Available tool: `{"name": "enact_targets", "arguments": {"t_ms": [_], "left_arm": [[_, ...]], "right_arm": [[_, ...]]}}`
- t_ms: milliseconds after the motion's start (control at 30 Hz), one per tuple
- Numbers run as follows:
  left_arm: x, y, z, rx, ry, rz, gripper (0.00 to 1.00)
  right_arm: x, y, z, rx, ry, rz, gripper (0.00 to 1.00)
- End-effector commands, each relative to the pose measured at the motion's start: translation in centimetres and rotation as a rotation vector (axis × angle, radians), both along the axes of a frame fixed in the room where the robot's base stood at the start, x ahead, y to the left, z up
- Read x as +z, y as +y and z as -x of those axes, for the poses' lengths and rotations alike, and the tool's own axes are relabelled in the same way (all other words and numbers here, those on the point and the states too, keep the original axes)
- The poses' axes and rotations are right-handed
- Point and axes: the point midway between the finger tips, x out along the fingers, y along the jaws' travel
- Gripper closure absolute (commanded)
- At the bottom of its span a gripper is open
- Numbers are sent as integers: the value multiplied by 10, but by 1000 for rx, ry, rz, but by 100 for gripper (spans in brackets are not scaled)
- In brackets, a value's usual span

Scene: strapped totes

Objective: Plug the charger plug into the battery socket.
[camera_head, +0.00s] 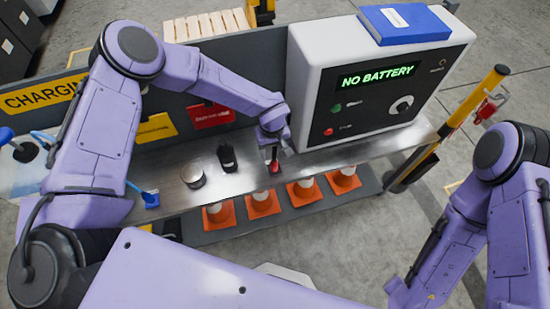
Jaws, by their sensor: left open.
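My left gripper (273,157) is open above the metal bench, in front of the white charger box (305,80). A small red piece (274,167) shows right below its fingers; it may be the charger plug, and I cannot tell whether the fingers touch it. The charger's screen (375,76) reads "NO BATTERY" in green. A blue connector (151,199) sits at the bench's front left edge with a blue cable. I cannot make out the battery socket for certain. My right arm is at the right; its gripper is out of the picture.
A silver round can (193,175) and a black upright object (227,157) stand on the bench (330,152), left of the left gripper. Orange cones (262,203) stand on the shelf below. A yellow post (470,105) rises at the right. A blue binder (404,24) lies on the charger.

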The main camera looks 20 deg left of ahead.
Motion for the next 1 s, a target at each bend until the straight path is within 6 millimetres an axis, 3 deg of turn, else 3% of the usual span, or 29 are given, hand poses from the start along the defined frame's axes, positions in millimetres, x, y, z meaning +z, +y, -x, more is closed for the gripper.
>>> {"name": "enact_targets", "arguments": {"t_ms": [267, 800, 1000], "left_arm": [[-12, -3, -5, -5, 8, -3, 43], [-86, -1, -4, 0, 9, -3, 43], [-95, -1, -5, 0, 8, -2, 43]], "right_arm": [[-7, 0, 1, 0, 1, 0, 40], [-66, 0, 1, 0, 1, 0, 40], [-72, 0, 1, 0, 1, 0, 40]]}}
